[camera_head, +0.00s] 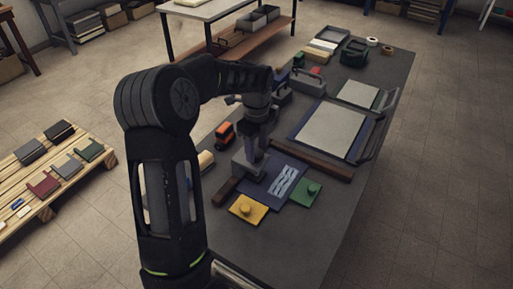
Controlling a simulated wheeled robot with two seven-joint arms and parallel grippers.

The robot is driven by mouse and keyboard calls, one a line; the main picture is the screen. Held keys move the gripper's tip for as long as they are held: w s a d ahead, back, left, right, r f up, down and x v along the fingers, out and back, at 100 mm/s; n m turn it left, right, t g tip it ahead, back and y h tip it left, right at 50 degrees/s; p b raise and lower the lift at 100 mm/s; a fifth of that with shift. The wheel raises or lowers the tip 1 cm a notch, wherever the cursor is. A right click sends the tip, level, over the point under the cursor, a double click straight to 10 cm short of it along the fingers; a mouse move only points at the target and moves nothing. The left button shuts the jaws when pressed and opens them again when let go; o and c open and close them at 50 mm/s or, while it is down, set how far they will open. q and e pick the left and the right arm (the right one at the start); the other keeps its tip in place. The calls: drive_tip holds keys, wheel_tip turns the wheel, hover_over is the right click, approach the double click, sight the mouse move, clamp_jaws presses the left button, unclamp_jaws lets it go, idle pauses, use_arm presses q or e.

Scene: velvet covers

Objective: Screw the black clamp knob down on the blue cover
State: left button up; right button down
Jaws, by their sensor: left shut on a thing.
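The blue cover (264,192) lies flat on the dark work table, with a pale patterned panel (285,181) on it. My left gripper (252,157) points down at the cover's far left edge, over a grey block-shaped clamp (243,168). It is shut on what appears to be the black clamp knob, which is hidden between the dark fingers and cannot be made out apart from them. My right gripper is not in view.
A yellow plate (242,212) and a green plate (311,188), both with knobs, lie near the cover. Brown bars (310,163) flank it. A framed grey board (328,129) lies behind to the right. The dark table (285,240) is clear in front.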

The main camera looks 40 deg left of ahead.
sight(257, 152)
use_arm(q)
drive_tip(key=shift+r+m, duration=0.1)
drive_tip(key=shift+m, duration=1.1)
drive_tip(key=o, duration=1.3)
drive_tip(key=shift+o, duration=0.2)
drive_tip(key=shift+r+b, duration=0.4)
drive_tip(key=shift+r, duration=3.45)
